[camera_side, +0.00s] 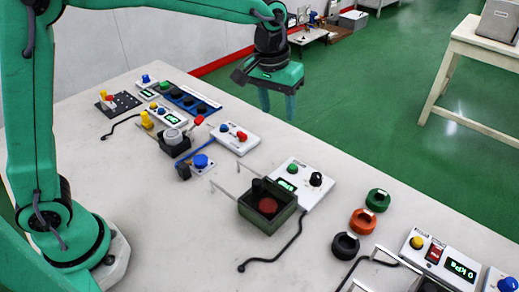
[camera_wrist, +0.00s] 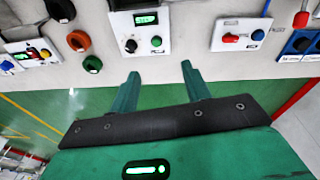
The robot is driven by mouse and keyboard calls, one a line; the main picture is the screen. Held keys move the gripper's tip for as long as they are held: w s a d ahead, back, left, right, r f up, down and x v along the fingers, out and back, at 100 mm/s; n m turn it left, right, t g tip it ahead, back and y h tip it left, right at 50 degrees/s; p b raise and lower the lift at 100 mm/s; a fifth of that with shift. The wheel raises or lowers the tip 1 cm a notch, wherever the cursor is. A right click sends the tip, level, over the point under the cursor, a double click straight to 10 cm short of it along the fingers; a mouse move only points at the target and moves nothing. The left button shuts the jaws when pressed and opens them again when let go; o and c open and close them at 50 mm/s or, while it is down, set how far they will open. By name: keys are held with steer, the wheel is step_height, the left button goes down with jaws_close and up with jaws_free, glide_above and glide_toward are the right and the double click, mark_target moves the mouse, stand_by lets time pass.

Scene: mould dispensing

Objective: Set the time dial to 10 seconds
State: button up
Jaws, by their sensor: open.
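A white panel (camera_side: 312,195) holds a black knob (camera_side: 316,179), a green button (camera_side: 292,168) and a lit green display (camera_side: 286,186). The knob has a pale pointer mark, and I take it to be the time dial. In the wrist view the same knob (camera_wrist: 131,45) sits below the display (camera_wrist: 146,19), left of the green button (camera_wrist: 156,41). The digits are too small to read. My gripper (camera_side: 277,115) is open and empty, high beyond the table's far edge. In the wrist view its fingertips (camera_wrist: 159,70) point toward the panel, apart from the knob.
A dark green box (camera_side: 252,220) with a red round part stands beside the panel. Green, orange and black rings (camera_side: 362,221) lie to its right. A white panel with blue and red knobs (camera_side: 234,138) lies to its left. The table edge is near my gripper, with open floor beyond.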

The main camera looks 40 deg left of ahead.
steer(key=g, duration=0.2)
glide_above(316, 175)
steer(key=shift+n, duration=0.3)
step_height(316, 175, down, 11)
steer(key=shift+d, duration=0.15)
steer(key=shift+f, duration=3.9)
steer(key=c, duration=1)
